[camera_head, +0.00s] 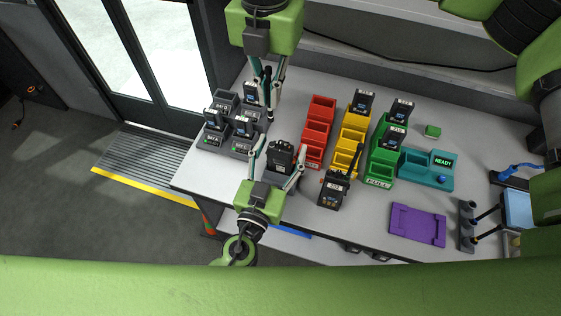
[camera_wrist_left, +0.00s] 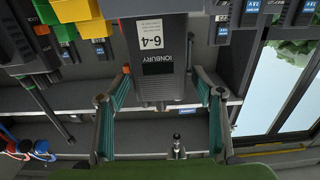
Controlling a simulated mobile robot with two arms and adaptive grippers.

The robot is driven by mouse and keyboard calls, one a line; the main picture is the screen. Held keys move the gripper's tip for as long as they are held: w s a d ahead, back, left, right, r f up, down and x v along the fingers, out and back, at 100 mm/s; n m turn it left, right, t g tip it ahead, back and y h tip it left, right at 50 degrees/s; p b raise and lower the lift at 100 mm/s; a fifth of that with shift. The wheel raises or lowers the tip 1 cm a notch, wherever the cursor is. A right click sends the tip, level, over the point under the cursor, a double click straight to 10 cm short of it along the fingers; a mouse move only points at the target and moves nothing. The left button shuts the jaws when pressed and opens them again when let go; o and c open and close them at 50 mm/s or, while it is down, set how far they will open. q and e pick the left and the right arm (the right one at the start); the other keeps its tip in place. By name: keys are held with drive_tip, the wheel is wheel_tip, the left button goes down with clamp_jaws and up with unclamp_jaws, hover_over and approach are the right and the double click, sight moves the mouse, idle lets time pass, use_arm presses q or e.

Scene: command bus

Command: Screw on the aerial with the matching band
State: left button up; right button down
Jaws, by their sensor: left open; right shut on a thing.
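A black handheld radio (camera_head: 282,157) stands near the table's left front edge. My left gripper (camera_head: 279,148) is open, with one finger on each side of this radio. In the left wrist view the radio (camera_wrist_left: 160,55), labelled IONBURY 6-4, shows between the open fingers (camera_wrist_left: 160,78); I cannot tell whether they touch it. My right gripper (camera_head: 268,82) is shut on a thin black aerial (camera_head: 270,97) held upright behind the radio. I cannot make out a colour band on it. Another radio (camera_head: 333,190) stands to the right with an aerial on it.
Grey charger bays (camera_head: 213,138) with radios stand at the left. Red (camera_head: 317,133), yellow (camera_head: 348,137) and green (camera_head: 380,170) bins fill the middle. A teal station (camera_head: 425,172) reads READY. A purple mat (camera_head: 417,225) and an aerial rack (camera_head: 466,226) are at the right front.

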sight(270, 115)
use_arm(q)
drive_tip(key=c, duration=1.7)
use_arm(e)
drive_tip(key=shift+f, duration=2.55)
drive_tip(key=shift+f, duration=0.1)
drive_tip(key=shift+f, duration=0.75)
use_arm(q)
clamp_jaws()
use_arm(e)
drive_tip(key=shift+f, duration=0.6)
